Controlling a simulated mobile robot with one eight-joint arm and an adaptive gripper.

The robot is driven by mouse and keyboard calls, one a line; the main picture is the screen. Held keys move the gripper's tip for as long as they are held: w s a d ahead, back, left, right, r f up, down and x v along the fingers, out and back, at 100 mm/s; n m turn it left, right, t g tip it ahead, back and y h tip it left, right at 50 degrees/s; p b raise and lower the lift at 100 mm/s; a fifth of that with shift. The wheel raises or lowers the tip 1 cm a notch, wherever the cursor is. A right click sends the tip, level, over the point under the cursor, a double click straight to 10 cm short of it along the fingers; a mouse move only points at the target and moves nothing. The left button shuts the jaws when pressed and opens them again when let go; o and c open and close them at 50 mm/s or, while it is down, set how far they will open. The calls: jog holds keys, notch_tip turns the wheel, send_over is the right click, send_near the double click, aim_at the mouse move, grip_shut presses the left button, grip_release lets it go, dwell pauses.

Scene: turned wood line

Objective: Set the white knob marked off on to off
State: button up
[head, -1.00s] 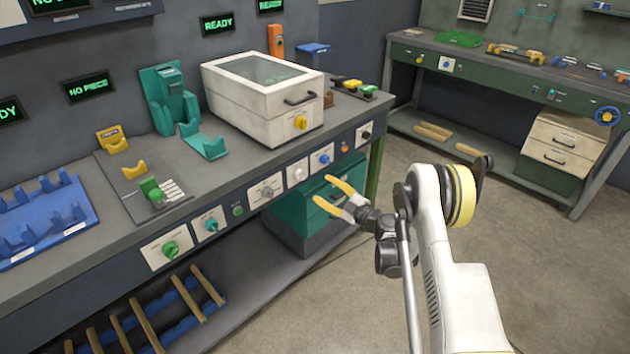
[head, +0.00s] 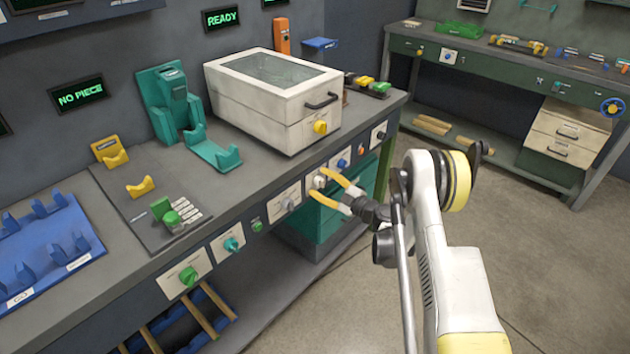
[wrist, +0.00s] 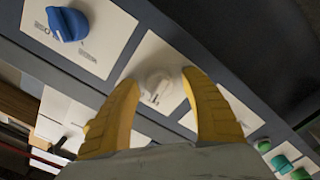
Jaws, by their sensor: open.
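The white knob (wrist: 157,86) sits on a white plate (wrist: 150,55) on the bench's front panel. In the wrist view it lies between the two yellow fingers of my gripper (wrist: 160,92), a little beyond the tips; whether they touch it I cannot tell. My gripper is open. In the head view the white knob (head: 319,181) shows at the open fingertips of my gripper (head: 318,183), partly covered by them. The plate's print is too small and blurred to read, and the knob's pointer direction is unclear.
A blue knob (wrist: 68,24) on its own plate is close beside the white one; a grey knob (head: 289,203), a teal knob (head: 232,244) and a green knob (head: 188,276) are along the same panel. A white box (head: 272,100) stands on the bench above. Open floor lies to the right.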

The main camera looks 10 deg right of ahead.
aim_at(316, 155)
jog(key=shift+s, duration=0.1)
grip_shut()
jog(key=shift+n, duration=1.5)
grip_release()
jog(key=shift+r, duration=0.1)
notch_tip(316, 155, up, 10)
jog(key=shift+f, duration=0.1)
